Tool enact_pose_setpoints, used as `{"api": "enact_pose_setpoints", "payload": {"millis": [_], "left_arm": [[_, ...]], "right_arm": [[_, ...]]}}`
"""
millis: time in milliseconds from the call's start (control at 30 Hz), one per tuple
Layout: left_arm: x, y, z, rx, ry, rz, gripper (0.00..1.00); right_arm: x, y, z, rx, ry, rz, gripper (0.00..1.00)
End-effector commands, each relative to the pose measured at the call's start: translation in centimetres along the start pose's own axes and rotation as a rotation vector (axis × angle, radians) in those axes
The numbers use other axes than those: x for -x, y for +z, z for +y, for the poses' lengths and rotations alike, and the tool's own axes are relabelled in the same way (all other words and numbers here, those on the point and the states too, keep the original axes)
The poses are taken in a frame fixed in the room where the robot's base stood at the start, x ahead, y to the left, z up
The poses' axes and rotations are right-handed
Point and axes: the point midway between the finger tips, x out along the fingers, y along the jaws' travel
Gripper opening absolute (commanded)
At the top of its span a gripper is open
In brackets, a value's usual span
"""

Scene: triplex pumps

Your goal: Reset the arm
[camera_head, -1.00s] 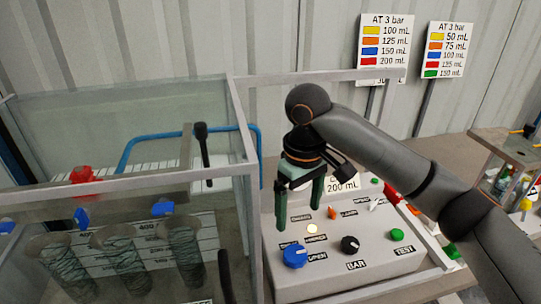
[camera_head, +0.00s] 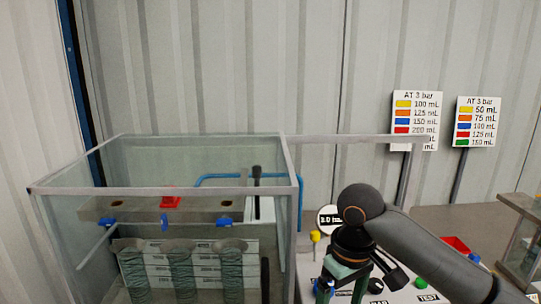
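My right arm comes in from the right edge in the head view. Its gripper (camera_head: 342,288), with green fingers, points down over the control panel (camera_head: 309,268) at the bottom of the picture. The two fingers are spread apart with no object seen between them. The fingertips are close to or past the bottom edge, so I cannot tell whether they touch anything. The arm and gripper hide much of the panel and its knobs. My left gripper is not in view.
A glass-walled enclosure (camera_head: 165,192) with several ribbed cylinders (camera_head: 180,270) stands left of the gripper. A round gauge sign (camera_head: 330,219) and a yellow-topped part (camera_head: 315,237) are behind the panel. Two colour-coded signs (camera_head: 416,113) (camera_head: 477,122) stand at the back right. A red tray (camera_head: 456,244) lies behind the arm.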

Motion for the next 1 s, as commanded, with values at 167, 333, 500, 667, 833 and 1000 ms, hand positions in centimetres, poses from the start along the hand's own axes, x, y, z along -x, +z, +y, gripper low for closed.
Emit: {"api": "enact_pose_setpoints", "payload": {"millis": [167,333,500,667,833,1000], "left_arm": [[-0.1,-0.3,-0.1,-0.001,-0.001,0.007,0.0],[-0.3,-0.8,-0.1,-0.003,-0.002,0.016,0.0],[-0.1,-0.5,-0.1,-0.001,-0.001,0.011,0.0],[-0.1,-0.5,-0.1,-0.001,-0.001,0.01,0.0],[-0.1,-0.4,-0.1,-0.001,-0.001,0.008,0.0],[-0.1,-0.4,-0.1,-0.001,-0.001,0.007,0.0]], "right_arm": [[-4.2,0.5,-2.6,0.059,-0.055,0.044,0.96],[-8.1,1.5,-5.3,0.096,-0.12,0.115,0.96],[-11.6,3.1,-7.7,0.091,-0.178,0.203,0.96],[-14.2,5.3,-8.8,0.041,-0.207,0.278,0.96],[-16.5,8.4,-8.6,-0.048,-0.196,0.336,0.96],[-18.4,12.8,-7.2,-0.156,-0.134,0.359,0.96]]}}
